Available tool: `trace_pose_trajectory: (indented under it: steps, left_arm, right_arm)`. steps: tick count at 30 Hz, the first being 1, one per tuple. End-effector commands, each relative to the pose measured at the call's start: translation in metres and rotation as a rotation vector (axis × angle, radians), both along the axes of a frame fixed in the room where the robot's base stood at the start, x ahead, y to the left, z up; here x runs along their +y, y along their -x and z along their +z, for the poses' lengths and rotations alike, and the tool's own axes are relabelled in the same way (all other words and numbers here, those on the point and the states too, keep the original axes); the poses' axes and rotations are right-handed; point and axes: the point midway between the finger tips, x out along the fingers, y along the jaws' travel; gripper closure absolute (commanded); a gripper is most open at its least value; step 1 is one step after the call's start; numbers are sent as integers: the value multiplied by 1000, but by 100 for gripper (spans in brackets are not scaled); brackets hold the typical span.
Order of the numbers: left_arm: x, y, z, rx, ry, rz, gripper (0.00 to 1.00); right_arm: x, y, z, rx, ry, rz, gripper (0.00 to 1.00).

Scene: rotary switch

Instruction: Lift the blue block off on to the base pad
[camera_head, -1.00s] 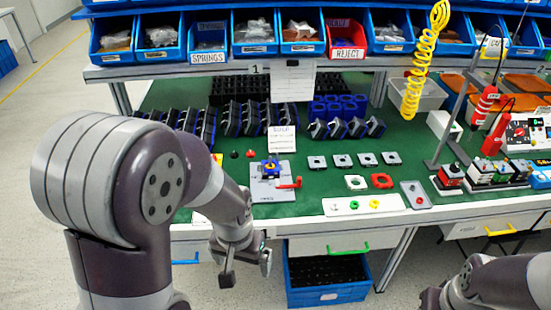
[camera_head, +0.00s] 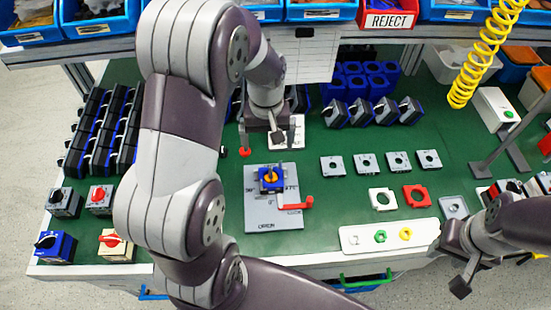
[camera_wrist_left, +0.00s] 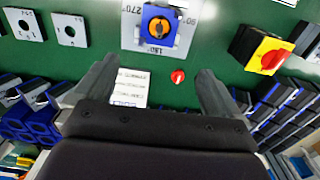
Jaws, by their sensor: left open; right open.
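The blue block (camera_head: 270,180), with a yellow-orange round centre, sits on the upper part of the grey base pad (camera_head: 262,222), which bears angle marks. A red lever (camera_head: 296,205) is at the pad's right side. In the left wrist view the blue block (camera_wrist_left: 148,20) is at the top centre, beyond the fingertips. My left gripper (camera_head: 262,138) hangs behind the pad, open and empty, apart from the block; its two fingers (camera_wrist_left: 155,85) are spread in the wrist view. My right gripper (camera_head: 455,262) is open and empty at the bench's front right.
A small red knob (camera_head: 244,152) and a white label card (camera_head: 292,138) lie behind the pad. My left arm hides part of the bench's left.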

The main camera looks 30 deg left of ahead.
Motion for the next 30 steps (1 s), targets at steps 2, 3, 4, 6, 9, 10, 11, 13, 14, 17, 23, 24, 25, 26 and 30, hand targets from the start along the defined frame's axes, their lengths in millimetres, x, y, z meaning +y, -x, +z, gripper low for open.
trace_pose_trajectory:
  steps: [2, 3, 4, 6, 9, 10, 11, 13, 14, 17, 23, 24, 25, 26, 30]
  left_arm:
    - [-1, 2, -17, 8, 2, 6, 2]
    - [-1, 2, -27, 8, 2, 6, 2]
    - [-1, 2, -35, 8, 1, 5, 2]
    - [-1, 2, -50, 6, 1, 5, 2]
    - [-1, 1, -64, 3, 1, 5, 2]
    - [-1, 2, -67, 3, 1, 4, 2]
    - [-2, 2, -70, 4, 1, 4, 2]
    - [-4, 3, -80, 5, 1, 3, 2]
    - [-6, 4, -85, 5, 1, 3, 2]
    - [-11, 6, -104, 6, 1, 4, 2]
    - [-10, 4, -122, 1, 1, 4, 2]
    - [-10, 4, -122, 1, 1, 4, 2]
    - [-10, 4, -122, 1, 1, 4, 2]
    - [-10, 4, -122, 1, 1, 4, 2]
    - [-10, 4, -122, 1, 1, 4, 31]
  right_arm:
    - [0, 0, -1, 1, 0, 0, 57]
    - [0, 0, -1, 0, 0, 0, 57]
    - [0, 0, -2, 0, 0, 0, 57]
    - [0, 0, -2, 1, 0, 0, 57]
    - [0, 0, -2, 0, 0, 0, 57]
    - [0, 0, -2, 0, 0, 0, 57]
    - [0, 0, -2, 0, 0, 0, 57]
    - [0, 0, -1, 0, 0, 0, 57]
    - [0, 0, 0, 0, 0, 0, 57]
    - [0, 0, 1, 0, 0, 0, 57]
    - [0, 0, 0, 0, 0, 0, 57]
    - [0, 0, 0, 0, 0, 0, 57]
    - [0, 0, 0, 0, 0, 0, 57]
    - [0, 0, 0, 0, 0, 0, 57]
    - [0, 0, 0, 0, 0, 0, 57]
